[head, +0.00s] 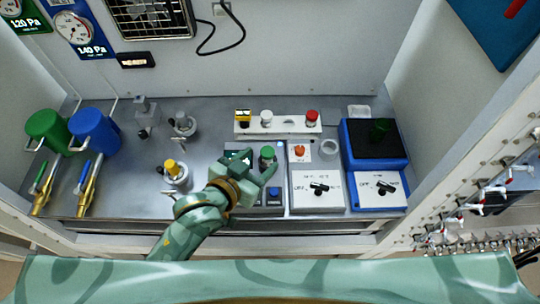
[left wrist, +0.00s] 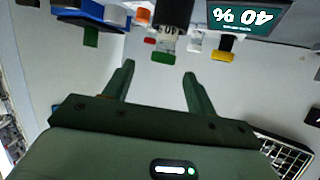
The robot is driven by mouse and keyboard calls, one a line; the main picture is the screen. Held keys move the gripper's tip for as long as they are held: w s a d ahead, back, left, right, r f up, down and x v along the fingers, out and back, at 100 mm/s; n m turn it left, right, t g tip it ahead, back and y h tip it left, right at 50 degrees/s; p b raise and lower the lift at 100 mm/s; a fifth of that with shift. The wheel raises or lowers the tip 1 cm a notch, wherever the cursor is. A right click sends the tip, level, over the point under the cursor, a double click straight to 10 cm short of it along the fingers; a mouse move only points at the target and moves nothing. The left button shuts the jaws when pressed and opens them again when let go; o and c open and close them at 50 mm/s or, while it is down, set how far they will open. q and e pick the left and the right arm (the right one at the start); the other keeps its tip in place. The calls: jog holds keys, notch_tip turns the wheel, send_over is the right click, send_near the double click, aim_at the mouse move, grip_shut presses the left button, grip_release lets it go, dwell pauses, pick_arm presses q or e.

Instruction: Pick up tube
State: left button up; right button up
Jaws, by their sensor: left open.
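Three capped tubes stand in a white rack at the back: a yellow-capped tube (head: 243,117), a white-capped tube (head: 266,117) and a red-capped tube (head: 312,116). In the left wrist view, upside down, the yellow cap (left wrist: 223,51) and red cap (left wrist: 149,41) show beyond my fingers. A dark upright cylinder with a green top (head: 267,152) stands in front of the rack, close to my fingertips. I cannot tell which is the tube meant. My left gripper (head: 259,164) is open, with nothing seen between its fingers (left wrist: 160,72). My right gripper is not in view.
A blue-sided block with a black top (head: 372,150) stands at right, a small green item (head: 381,127) on it. Switch boxes (head: 316,190) line the front. Green and blue mugs (head: 95,132) and a yellow-topped fitting (head: 175,172) are at left.

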aim_at(266, 153)
pick_arm(q)
jog(key=shift+x, duration=1.1)
jog(key=shift+w+f, duration=0.1)
jog(key=shift+w, duration=0.1)
jog(key=b+x, duration=0.1)
jog(key=x, duration=0.4)
jog(key=shift+a, duration=0.1)
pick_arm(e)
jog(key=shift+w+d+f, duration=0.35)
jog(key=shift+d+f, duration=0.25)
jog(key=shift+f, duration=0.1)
pick_arm(q)
jog(key=shift+s+a, duration=0.1)
jog(key=shift+c, duration=0.4)
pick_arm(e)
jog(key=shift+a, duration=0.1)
pick_arm(q)
jog(key=c, duration=1.1)
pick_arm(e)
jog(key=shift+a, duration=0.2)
pick_arm(q)
jog(key=shift+o, duration=0.2)
